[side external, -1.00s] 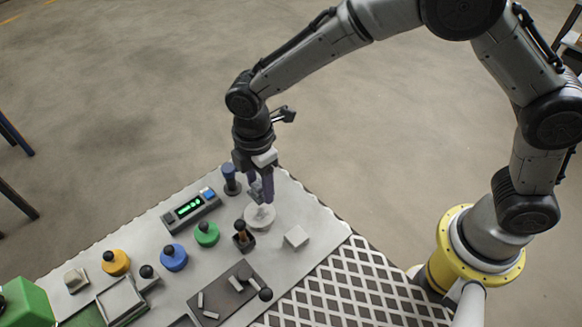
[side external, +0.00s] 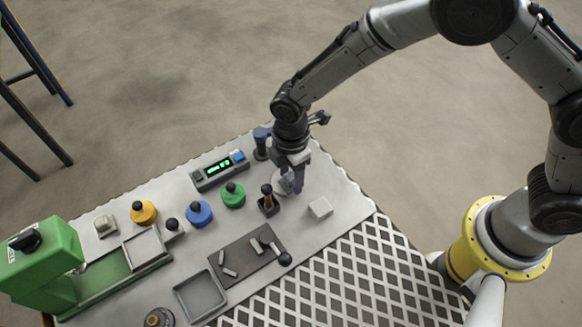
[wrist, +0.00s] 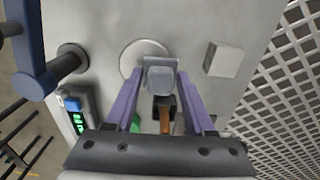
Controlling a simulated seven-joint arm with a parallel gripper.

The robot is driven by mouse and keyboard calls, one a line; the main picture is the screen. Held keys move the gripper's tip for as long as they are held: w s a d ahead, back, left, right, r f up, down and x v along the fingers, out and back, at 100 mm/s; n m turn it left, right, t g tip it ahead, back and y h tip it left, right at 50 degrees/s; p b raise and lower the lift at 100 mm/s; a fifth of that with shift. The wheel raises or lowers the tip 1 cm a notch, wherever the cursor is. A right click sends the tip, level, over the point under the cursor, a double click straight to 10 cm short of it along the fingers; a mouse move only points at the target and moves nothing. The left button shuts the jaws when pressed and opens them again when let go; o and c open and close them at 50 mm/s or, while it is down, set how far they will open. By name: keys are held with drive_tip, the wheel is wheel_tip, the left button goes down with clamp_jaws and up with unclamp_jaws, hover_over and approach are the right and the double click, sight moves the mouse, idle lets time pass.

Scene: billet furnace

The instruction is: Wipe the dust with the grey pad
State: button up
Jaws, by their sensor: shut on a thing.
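My gripper (side external: 291,184) is lowered over the table's back right part, with its purple fingers shut on a grey block that I take to be the grey pad (wrist: 159,76). In the wrist view the pad sits between both fingertips, over the near right edge of a pale round disc (wrist: 140,52). The disc (side external: 279,184) is partly hidden by my gripper in the side view. I cannot tell whether the pad touches the disc. I cannot pick out any dust clearly.
A white block (side external: 320,208) lies right of my gripper. A dark holder with a brown-handled tool (side external: 268,201) stands close in front. A blue-topped post (side external: 261,145) and a lit display box (side external: 219,169) are left. Green (side external: 233,195) and blue knobs (side external: 199,213) stand further left.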

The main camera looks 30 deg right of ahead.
drive_tip(key=shift+w+f, duration=0.25)
drive_tip(key=shift+f, duration=0.2)
drive_tip(key=shift+w, duration=0.4)
drive_tip(key=shift+c, duration=0.6)
drive_tip(key=shift+w, duration=1.4)
drive_tip(key=s, duration=0.4)
drive_tip(key=shift+f, duration=0.1)
drive_tip(key=shift+r, duration=4.1)
